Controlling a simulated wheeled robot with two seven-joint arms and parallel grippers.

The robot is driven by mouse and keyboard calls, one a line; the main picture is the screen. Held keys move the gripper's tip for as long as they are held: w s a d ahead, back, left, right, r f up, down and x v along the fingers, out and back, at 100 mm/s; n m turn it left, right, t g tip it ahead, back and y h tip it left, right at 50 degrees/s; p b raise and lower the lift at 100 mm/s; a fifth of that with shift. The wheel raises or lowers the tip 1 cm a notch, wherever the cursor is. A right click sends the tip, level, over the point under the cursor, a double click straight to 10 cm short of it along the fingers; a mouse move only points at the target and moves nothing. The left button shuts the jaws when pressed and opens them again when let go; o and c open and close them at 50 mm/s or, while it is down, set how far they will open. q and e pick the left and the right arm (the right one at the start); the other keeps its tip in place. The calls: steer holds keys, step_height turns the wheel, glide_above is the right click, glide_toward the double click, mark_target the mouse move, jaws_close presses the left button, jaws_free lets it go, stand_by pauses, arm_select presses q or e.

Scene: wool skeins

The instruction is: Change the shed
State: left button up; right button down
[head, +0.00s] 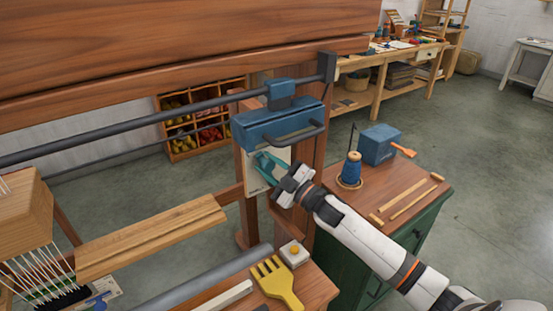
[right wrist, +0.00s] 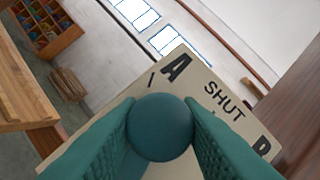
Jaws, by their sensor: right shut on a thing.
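My right gripper (head: 268,166) reaches in from the right to a cream plate (head: 252,182) on the loom's wooden post. In the right wrist view my right gripper (right wrist: 162,128) is shut on a dark teal round knob (right wrist: 162,122), with a finger on either side. Behind it the plate (right wrist: 198,82) reads "A", "SHUT" and, at the right edge, a partly cut-off "B". White warp threads (head: 40,270) show at the lower left of the head view. My left gripper is not in view.
A blue housing with a grey handle (head: 282,122) hangs above the plate. A green cabinet (head: 345,262) at right carries a blue yarn cone (head: 351,168), a blue box (head: 379,144) and wooden sticks. A yellow comb (head: 276,284) and a yellow button box (head: 293,254) lie below.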

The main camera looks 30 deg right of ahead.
steer(key=shift+s+a+f+n+g+p, duration=0.1)
steer(key=shift+a+f+n+g+p, duration=0.15)
steer(key=shift+a+n, duration=0.35)
steer(key=shift+a+f+n+g+p, duration=0.15)
steer(key=shift+a+n+g, duration=0.15)
steer(key=shift+n, duration=0.5)
steer(key=c, duration=1.1)
jaws_free()
steer(key=shift+o, duration=0.2)
steer(key=b+v, duration=0.3)
steer(key=v, duration=0.9)
steer(key=shift+f, duration=0.15)
